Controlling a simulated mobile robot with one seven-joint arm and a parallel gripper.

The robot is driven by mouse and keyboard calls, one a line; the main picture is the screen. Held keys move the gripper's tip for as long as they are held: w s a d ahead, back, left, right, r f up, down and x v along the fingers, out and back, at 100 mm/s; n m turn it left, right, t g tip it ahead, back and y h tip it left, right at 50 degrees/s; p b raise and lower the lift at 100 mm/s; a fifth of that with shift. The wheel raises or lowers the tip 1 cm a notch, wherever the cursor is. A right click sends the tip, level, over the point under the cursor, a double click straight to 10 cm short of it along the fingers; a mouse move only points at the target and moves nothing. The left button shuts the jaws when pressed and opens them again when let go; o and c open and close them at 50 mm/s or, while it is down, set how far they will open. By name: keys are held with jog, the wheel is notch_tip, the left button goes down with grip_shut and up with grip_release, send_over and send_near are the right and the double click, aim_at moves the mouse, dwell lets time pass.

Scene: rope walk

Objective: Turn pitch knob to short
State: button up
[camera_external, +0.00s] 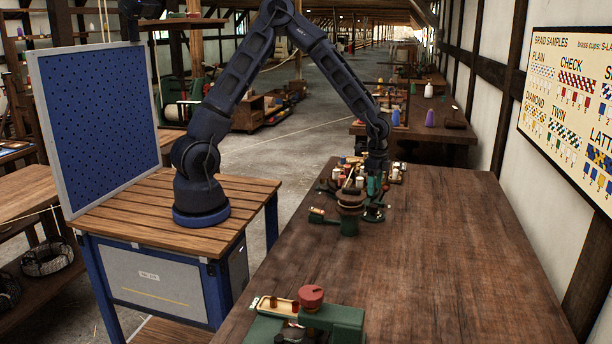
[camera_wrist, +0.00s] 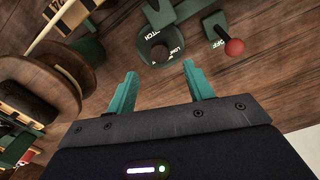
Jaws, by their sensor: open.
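The pitch knob (camera_wrist: 160,50) is a dark round knob on a dark green mount. It shows at the top middle of the wrist view. White lettering beside it is partly cut off, and its setting is too small to read. My gripper (camera_wrist: 160,72) is open, with its two teal fingers apart and nothing between them. The knob lies just beyond the fingertips, roughly in line with the gap. In the external view my gripper (camera_external: 375,212) is low over the bench beside the green machine, and I cannot pick out the knob there.
A red ball-topped lever (camera_wrist: 234,47) marked OFF stands right of the knob. A brown wooden spool (camera_wrist: 55,85) is close on the left. Bobbins (camera_external: 352,172) crowd the bench behind my gripper. The wooden bench (camera_external: 440,265) is clear at right; another green device (camera_external: 335,322) stands in front.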

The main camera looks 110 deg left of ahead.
aim_at(373, 206)
jog(key=shift+f, duration=3.55)
jog(key=c, duration=1)
